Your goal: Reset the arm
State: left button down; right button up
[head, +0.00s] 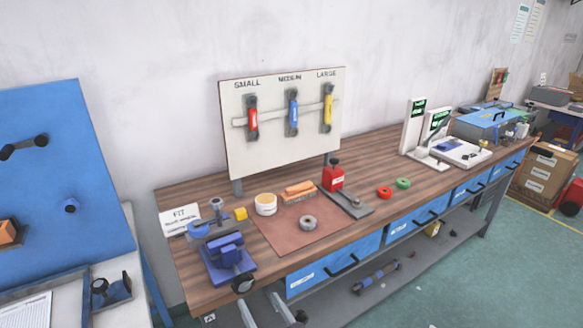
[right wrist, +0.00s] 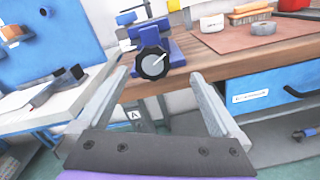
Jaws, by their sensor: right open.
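My right gripper (head: 260,300) shows at the bottom edge of the head view, in front of the workbench's near left end. In the right wrist view my right gripper (right wrist: 160,78) has its two grey fingers spread wide apart, with nothing between them. The blue vise (head: 228,256) with its black round knob (right wrist: 152,63) stands at the bench edge just beyond the fingertips; the gripper does not appear to hold it. My left gripper is in neither view.
The wooden workbench (head: 375,172) carries a brown mat (head: 285,237), a grey roll (head: 308,222), a red tool (head: 333,177) and a white-and-green device (head: 414,128). A board (head: 285,155) with three coloured tools stands behind. A blue panel (head: 75,180) is at left.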

jog(key=s+d+r+m+g+h+p, duration=0.1)
jog(key=d+m+h, duration=0.3)
jog(key=d+m, duration=0.6)
jog(key=s+d+r+m+g+h+p, duration=0.15)
jog(key=d+m+h, duration=0.25)
jog(key=d+m, duration=0.6)
jog(key=s+d+f+m+g, duration=0.1)
jog(key=s+d+m+g, duration=0.2)
jog(key=s+m, duration=0.5)
jog(key=s+d+f+m+g+h, duration=0.1)
jog(key=s+d+m+g, duration=0.3)
jog(key=s+m, duration=0.5)
jog(key=shift+s+f+m+p, duration=0.2)
jog(key=shift+f+m+p, duration=0.15)
jog(key=shift+f+m, duration=0.25)
jog(key=shift+r, duration=0.1)
